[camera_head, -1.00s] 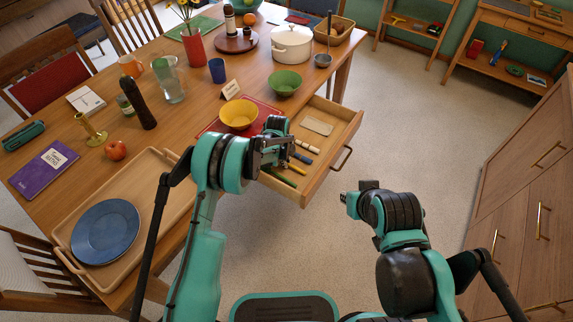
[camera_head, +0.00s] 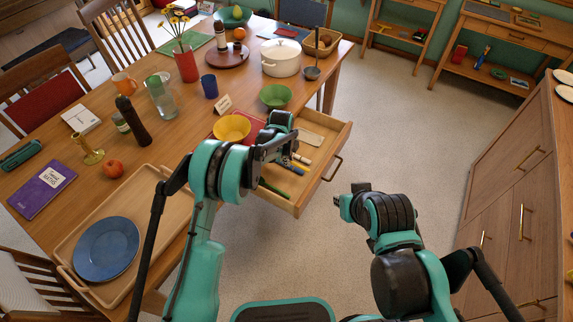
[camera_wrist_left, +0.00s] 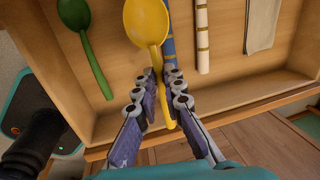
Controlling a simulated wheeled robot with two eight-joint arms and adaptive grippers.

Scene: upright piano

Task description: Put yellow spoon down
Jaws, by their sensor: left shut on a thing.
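The yellow spoon (camera_wrist_left: 147,22) is in my left gripper, its bowl pointing away from me over the open drawer (camera_head: 327,160) and its handle running back between the fingers. My left gripper (camera_wrist_left: 164,80) is shut on the handle; in the head view it (camera_head: 286,150) is over the drawer, and the spoon is largely hidden there. I cannot tell whether the spoon touches the drawer floor. My right gripper (camera_head: 341,201) is off to the right of the drawer over the floor; its fingers are too unclear to read.
In the drawer lie a green spoon (camera_wrist_left: 84,42) at left, a blue gold-banded utensil (camera_wrist_left: 168,52) close beside the yellow spoon, a white gold-banded one (camera_wrist_left: 202,35) and a grey cloth-like item (camera_wrist_left: 261,24).

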